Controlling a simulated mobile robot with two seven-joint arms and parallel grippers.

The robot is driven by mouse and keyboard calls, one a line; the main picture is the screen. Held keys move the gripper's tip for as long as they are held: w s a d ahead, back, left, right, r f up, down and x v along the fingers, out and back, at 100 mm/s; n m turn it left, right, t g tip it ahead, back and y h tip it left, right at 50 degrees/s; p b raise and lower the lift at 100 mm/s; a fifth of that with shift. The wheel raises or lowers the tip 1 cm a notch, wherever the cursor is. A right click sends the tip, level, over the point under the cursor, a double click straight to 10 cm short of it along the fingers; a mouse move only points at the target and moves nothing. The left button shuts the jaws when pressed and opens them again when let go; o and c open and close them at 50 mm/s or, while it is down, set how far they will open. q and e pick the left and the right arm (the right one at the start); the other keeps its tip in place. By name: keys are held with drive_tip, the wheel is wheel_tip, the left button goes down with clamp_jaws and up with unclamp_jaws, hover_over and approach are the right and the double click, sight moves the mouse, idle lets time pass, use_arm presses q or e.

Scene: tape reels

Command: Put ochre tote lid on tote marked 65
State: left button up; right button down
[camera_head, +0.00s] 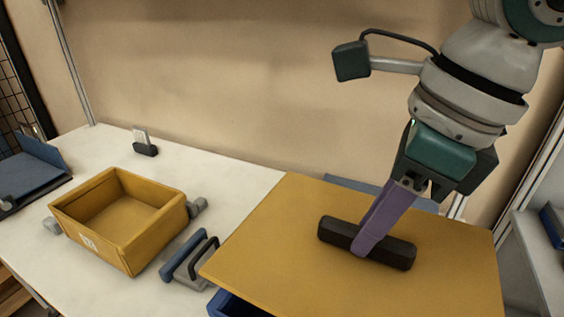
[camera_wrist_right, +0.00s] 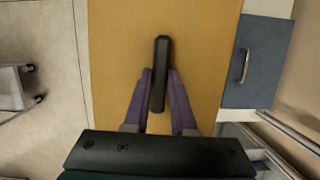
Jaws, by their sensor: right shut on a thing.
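The ochre tote lid (camera_head: 280,240) is a large flat panel with a dark bar handle (camera_head: 335,231) across its middle. My right gripper (camera_head: 366,243) has its purple fingers shut on that handle. The lid is at the right of the head view and fills the middle of the right wrist view (camera_wrist_right: 205,45). I cannot tell whether it is lifted or resting on something. The ochre tote (camera_head: 150,240) stands open and empty on the table to the left, apart from the lid. Its front mark (camera_head: 88,242) is too small to read. My left gripper is not in view.
Blue-grey handled pieces (camera_head: 188,258) lie between tote and lid. Grey blocks (camera_head: 197,207) flank the tote. A blue container (camera_head: 228,302) shows under the lid's front edge. A small card holder (camera_head: 145,148) stands at the back; a blue tray (camera_head: 30,172) is far left.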

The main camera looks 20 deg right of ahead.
sight(362, 263)
drive_tip(key=shift+b+x, duration=0.45)
drive_tip(key=shift+x, duration=0.35)
wheel_tip(362, 263, down, 5)
drive_tip(key=b, duration=0.3)
drive_tip(key=shift+s+d+r, duration=0.1)
drive_tip(key=shift+s+r, duration=0.05)
drive_tip(key=shift+r, duration=0.05)
drive_tip(key=shift+f+b, duration=0.5)
drive_tip(key=shift+b, duration=0.3)
drive_tip(key=shift+r, duration=0.1)
drive_tip(key=c, duration=0.7)
unclamp_jaws()
drive_tip(key=shift+o, duration=0.2)
